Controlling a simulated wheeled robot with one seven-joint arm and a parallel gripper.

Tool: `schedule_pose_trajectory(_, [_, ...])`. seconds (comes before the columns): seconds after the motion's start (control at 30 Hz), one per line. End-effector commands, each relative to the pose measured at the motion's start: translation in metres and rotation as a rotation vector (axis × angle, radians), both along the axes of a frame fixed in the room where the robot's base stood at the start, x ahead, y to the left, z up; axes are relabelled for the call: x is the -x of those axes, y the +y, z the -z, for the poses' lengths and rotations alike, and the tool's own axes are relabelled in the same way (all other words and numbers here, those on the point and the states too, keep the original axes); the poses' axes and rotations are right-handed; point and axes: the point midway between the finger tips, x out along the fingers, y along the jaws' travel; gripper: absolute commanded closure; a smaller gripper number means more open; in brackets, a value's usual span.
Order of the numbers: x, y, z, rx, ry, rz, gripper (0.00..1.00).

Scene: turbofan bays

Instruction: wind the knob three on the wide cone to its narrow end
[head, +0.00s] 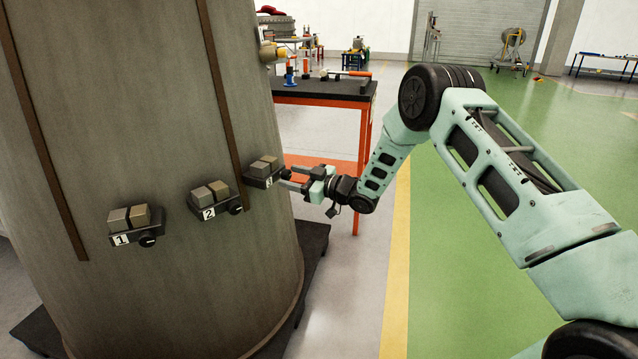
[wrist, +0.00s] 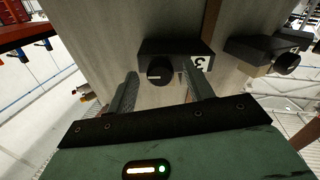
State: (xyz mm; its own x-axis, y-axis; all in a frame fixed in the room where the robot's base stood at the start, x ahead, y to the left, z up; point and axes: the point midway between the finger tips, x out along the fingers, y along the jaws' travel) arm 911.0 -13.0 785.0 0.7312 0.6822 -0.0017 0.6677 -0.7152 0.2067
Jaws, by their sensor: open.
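The wide cone (head: 120,110) is a large grey-brown body at the left of the head view. Unit three (head: 264,172) is a dark box with two tan blocks on top, on the cone's right side. In the wrist view, its black round knob (wrist: 160,70) faces me, with a short white mark pointing left in the picture. The label 3 (wrist: 200,63) is beside it, upside down. A scale around the knob cannot be made out. My gripper (wrist: 161,80) is open, its two fingers either side of the knob and apart from it. In the head view my gripper (head: 289,180) is just right of unit three.
Units one (head: 135,227) and two (head: 214,200) sit left along the cone. A neighbouring unit (wrist: 275,50) shows at right in the wrist view. A workbench with orange legs (head: 340,92) stands behind my gripper. Green floor (head: 470,290) lies open to the right.

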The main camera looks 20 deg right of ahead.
Motion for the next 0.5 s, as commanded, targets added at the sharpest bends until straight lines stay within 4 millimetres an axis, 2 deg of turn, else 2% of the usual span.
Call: schedule_pose_trajectory(0.5, [0.082,-0.078,0.0,-0.001,0.002,0.004,0.48])
